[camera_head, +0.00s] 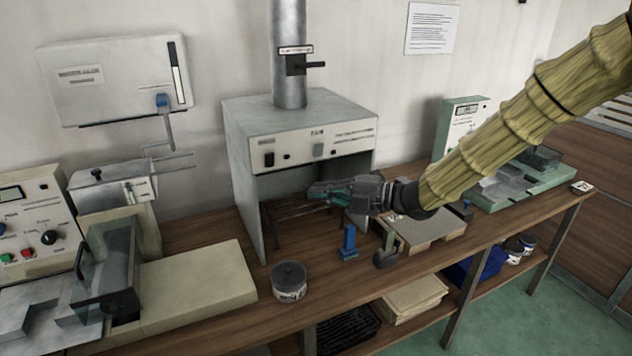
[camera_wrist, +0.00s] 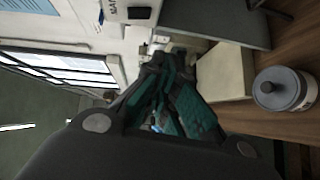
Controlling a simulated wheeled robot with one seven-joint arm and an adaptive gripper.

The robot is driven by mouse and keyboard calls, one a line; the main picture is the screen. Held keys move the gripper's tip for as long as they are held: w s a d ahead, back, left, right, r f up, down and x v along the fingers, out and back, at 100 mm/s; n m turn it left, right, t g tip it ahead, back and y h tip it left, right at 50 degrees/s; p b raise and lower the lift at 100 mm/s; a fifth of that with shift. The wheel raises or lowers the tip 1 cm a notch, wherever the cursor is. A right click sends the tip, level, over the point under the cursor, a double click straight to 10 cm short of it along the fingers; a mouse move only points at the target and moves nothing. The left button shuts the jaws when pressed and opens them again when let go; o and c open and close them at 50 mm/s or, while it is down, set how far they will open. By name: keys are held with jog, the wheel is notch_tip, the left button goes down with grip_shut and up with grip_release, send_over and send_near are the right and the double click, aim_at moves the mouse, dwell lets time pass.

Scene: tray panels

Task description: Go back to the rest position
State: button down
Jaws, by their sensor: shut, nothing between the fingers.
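My gripper (camera_head: 322,195) is at the end of my arm, which reaches in from the upper right in the head view. It is in front of the opening of the grey hooded box (camera_head: 301,143), above the wooden bench. Its teal fingers are together with nothing between them. The wrist view shows the closed fingers (camera_wrist: 172,108) in the middle, pointing away from the camera. I cannot tell whether the fingertips touch the box or its rack.
A grey lidded jar (camera_head: 289,282) and a blue stand (camera_head: 348,243) are on the wooden bench (camera_head: 235,318) below my gripper. A beige block (camera_head: 195,282) lies left. A green-based machine (camera_head: 507,190) stands right. The jar also shows in the wrist view (camera_wrist: 284,90).

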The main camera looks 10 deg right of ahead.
jog(key=s+d+f+m+h, duration=0.1)
jog(key=s+f+m+h, duration=0.35)
jog(key=f, duration=0.75)
jog(key=s+d+f+m+h, duration=0.1)
jog(key=s+f+m, duration=0.4)
jog(key=f+m, duration=0.45)
jog(key=s+d+f+m+h, duration=0.25)
jog(key=s+f+m, duration=0.2)
jog(key=f, duration=0.85)
jog(key=s+d+f+m+g+h, duration=0.2)
jog(key=s+f, duration=0.3)
jog(key=s, duration=0.5)
jog(key=s+d+f+m+g+h, duration=0.2)
jog(key=s+d+f+m+g, duration=0.1)
jog(key=s, duration=0.7)
jog(key=s+d+f+m+g+h, duration=0.2)
jog(key=s+f+m, duration=0.4)
jog(key=s, duration=0.4)
jog(key=shift+s+d+f+h, duration=0.4)
jog(key=shift+d+h, duration=0.1)
jog(key=shift+d, duration=0.55)
jog(key=shift+w, duration=0.1)
